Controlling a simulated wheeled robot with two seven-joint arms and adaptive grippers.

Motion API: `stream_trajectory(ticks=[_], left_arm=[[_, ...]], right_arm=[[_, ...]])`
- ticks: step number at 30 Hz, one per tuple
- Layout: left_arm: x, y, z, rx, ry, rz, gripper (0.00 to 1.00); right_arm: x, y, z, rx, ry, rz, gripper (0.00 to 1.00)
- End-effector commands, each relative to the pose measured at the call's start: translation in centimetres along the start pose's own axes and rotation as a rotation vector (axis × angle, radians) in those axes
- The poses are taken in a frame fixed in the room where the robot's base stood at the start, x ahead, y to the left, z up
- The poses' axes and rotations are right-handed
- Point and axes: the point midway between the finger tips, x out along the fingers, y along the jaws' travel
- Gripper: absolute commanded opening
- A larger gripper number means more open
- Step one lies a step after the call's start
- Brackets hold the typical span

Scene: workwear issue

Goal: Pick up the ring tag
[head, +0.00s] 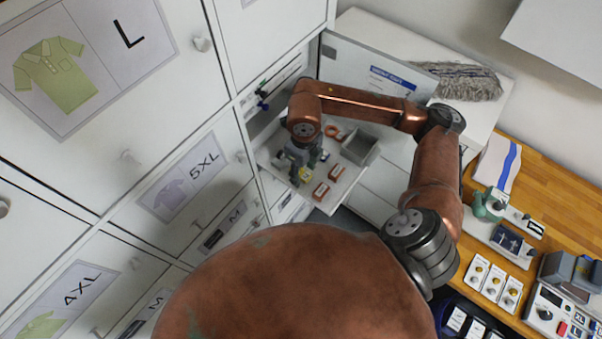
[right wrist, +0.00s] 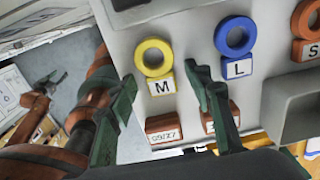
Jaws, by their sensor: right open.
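Three ring tags lie on a pale shelf board. In the right wrist view they are a yellow ring tag marked M (right wrist: 153,58), a blue one marked L (right wrist: 235,38) and an orange one marked S (right wrist: 306,20). The head view shows an orange ring (head: 332,131) on the board. My right gripper (right wrist: 166,78) is open and empty, its fingertips appearing on either side of the yellow tag's M label. In the head view my right gripper (head: 304,162) is over the board and hides part of it. My left gripper (right wrist: 48,80) is small in the right wrist view.
Red-brown blocks (head: 320,191) lie on the board's near edge. A grey open bin (head: 360,148) stands on its right. An open cabinet door (head: 372,75) is behind. White drawers (head: 190,185) fill the left; a wooden counter (head: 560,170) with equipment is at right.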

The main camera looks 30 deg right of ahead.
Motion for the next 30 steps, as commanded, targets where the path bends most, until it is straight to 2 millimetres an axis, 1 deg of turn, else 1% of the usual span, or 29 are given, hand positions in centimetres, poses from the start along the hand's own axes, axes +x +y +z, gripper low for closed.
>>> stream_trajectory(ticks=[4, 5, 18, 26, 30], left_arm=[[-0.09, -0.03, 0.00, 0.000, 0.000, 0.000, 0.40], [-0.10, -0.03, 0.01, 0.000, 0.000, 0.000, 0.40], [-0.08, -0.05, 0.19, 0.000, -0.003, -0.001, 0.40], [-0.09, -0.05, 0.21, 0.000, -0.004, -0.001, 0.40], [-0.54, -0.07, 0.17, 0.000, -0.004, -0.001, 0.40]], right_arm=[[-0.14, -0.03, 0.03, 0.000, -0.001, 0.000, 0.46], [-0.14, -0.03, 0.03, 0.001, -0.001, 0.000, 0.45], [-0.14, -0.05, 0.01, 0.001, -0.001, -0.001, 0.15], [-0.17, -0.06, 0.00, 0.002, -0.001, -0.001, 0.14], [-0.96, -0.08, 0.02, 0.001, -0.002, -0.002, 0.14]])
